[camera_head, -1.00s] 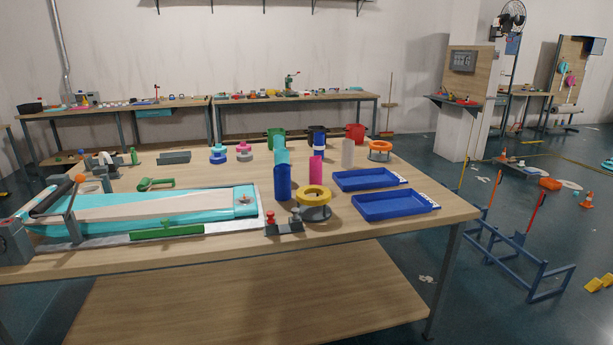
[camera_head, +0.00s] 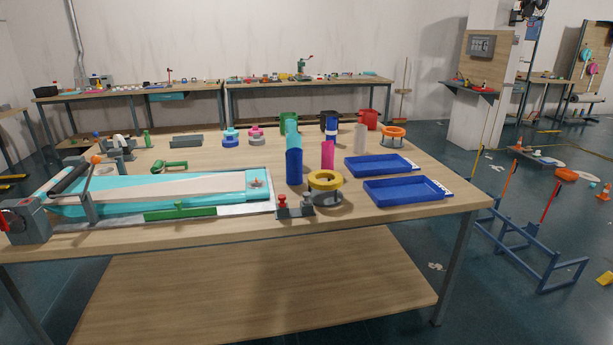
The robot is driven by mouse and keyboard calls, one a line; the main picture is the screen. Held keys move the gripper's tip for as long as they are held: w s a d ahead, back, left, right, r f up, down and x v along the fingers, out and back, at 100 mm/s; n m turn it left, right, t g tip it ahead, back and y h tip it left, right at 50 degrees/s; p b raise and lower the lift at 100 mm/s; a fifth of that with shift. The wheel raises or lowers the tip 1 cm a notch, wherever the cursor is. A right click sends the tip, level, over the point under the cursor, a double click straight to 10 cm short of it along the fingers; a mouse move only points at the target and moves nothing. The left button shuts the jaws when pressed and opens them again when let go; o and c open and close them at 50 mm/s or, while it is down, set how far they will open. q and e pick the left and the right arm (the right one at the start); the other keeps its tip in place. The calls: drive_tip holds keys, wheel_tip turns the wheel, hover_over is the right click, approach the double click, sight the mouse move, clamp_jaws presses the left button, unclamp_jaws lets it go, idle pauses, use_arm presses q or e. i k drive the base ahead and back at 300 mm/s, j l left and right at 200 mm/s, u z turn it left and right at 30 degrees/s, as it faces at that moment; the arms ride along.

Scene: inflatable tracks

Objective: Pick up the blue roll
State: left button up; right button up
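A dark blue roll (camera_head: 294,168) stands upright on the wooden workbench (camera_head: 225,236), right of the bench's middle. A teal roll (camera_head: 292,133) shows right behind it and partly overlaps it in the picture; I cannot tell whether they touch. A second roll with dark blue and white parts (camera_head: 331,128) stands farther back. Neither of my grippers is in view.
A pink roll (camera_head: 327,155) and a yellow ring on a grey stand (camera_head: 325,180) stand close right of the blue roll. A red-knobbed grey fixture (camera_head: 295,208) is in front. Blue trays (camera_head: 405,190) lie right. A long teal strip fixture (camera_head: 160,194) fills the left.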

sight(294, 156)
drive_tip(key=i+l, duration=0.2)
drive_tip(key=i, duration=0.35)
drive_tip(key=i+l, duration=0.15)
drive_tip(key=i, duration=0.4)
drive_tip(key=l+z, duration=0.05)
